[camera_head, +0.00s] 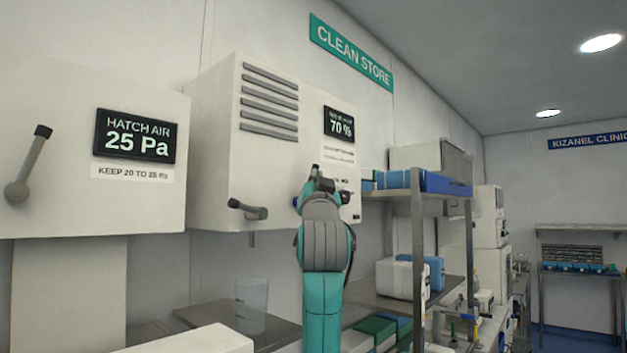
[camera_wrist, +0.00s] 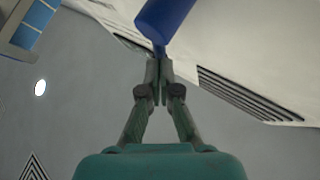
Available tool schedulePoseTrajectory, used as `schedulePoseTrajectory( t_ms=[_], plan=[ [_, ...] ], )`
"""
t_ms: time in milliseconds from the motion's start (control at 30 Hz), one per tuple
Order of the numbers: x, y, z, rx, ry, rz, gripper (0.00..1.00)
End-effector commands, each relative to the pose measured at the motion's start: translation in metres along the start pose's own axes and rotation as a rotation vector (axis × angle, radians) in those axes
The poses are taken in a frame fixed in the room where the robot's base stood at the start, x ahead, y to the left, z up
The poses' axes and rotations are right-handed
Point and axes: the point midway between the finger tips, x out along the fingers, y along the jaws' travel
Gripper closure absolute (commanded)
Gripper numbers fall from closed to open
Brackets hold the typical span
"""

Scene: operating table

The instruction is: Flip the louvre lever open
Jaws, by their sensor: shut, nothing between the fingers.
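The louvre cabinet (camera_head: 215,150) is a white wall box with several grey louvre slats (camera_head: 269,101) on its front. A short grey lever (camera_head: 248,208) with a dark grip sits low on that front, lying nearly level with its grip to the left. My gripper (camera_head: 315,172) is in front of the cabinet's right part, right of and above the lever in the picture. In the wrist view, my gripper's fingers (camera_wrist: 158,82) are shut and empty. Dark louvre slots (camera_wrist: 245,95) show to their right. The lever cannot be made out for certain there.
A blue rounded bar (camera_wrist: 166,22) crosses above the fingertips; I cannot tell what it belongs to. A hatch box (camera_head: 60,150) with its own raised lever (camera_head: 28,165) is at left. A clear beaker (camera_head: 252,305) stands below the cabinet. A loaded shelf rack (camera_head: 418,240) stands right.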

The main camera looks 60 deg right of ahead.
Motion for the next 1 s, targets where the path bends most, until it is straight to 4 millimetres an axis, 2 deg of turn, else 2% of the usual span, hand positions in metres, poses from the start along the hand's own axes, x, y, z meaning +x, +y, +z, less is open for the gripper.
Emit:
schedulePoseTrajectory(
  t_ms=[267,533,1000],
  plan=[
    [0.0,0.0,0.0,0.001,-0.001,0.001,1.0],
    [0.011,0.008,0.009,0.06,-0.061,0.062,1.0],
    [0.013,0.006,0.012,0.059,-0.067,0.06,1.0]
  ],
)
